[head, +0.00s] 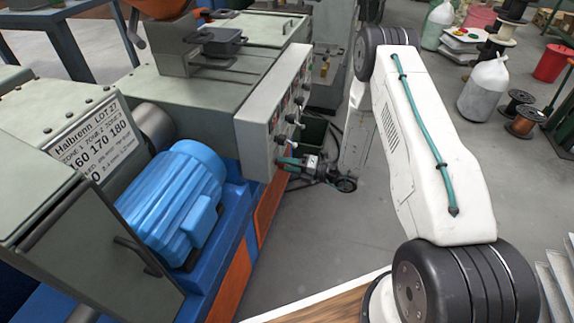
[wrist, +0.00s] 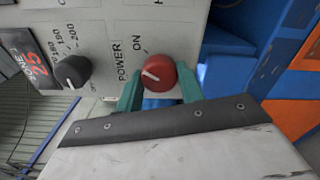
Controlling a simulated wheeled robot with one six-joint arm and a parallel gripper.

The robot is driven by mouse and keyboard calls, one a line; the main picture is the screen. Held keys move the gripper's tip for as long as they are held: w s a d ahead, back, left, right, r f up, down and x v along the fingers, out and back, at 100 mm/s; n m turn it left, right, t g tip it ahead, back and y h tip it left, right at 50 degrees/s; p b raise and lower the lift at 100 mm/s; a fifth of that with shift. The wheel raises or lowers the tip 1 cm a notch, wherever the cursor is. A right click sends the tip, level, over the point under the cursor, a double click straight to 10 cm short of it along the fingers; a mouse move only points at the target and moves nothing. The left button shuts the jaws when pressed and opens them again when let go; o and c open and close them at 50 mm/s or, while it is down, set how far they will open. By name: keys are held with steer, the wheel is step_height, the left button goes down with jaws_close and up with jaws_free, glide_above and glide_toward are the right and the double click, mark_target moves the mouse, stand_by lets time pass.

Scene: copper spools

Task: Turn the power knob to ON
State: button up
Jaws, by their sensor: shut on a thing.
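The red power knob (wrist: 158,73) is on the grey control panel (wrist: 195,20) in the wrist view. "POWER" and "ON" are printed to its left and upper left. Its white pointer line slants to the left in the picture, not straight at the "ON" word. My gripper (wrist: 158,88) has one teal finger on each side of the knob and is shut on it. In the head view my gripper (head: 286,162) reaches the lower end of the panel (head: 270,115), where the red knob is hidden.
A black zone knob (wrist: 73,72) with numbers is left of the red knob. Several other knobs line the panel in the head view. A blue motor (head: 172,195) stands left of the panel. Open grey floor (head: 330,235) is below my arm; copper spools (head: 524,122) are at right.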

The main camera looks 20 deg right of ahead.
steer(key=shift+m, duration=1.4)
steer(key=o, duration=1)
steer(key=v, duration=0.8)
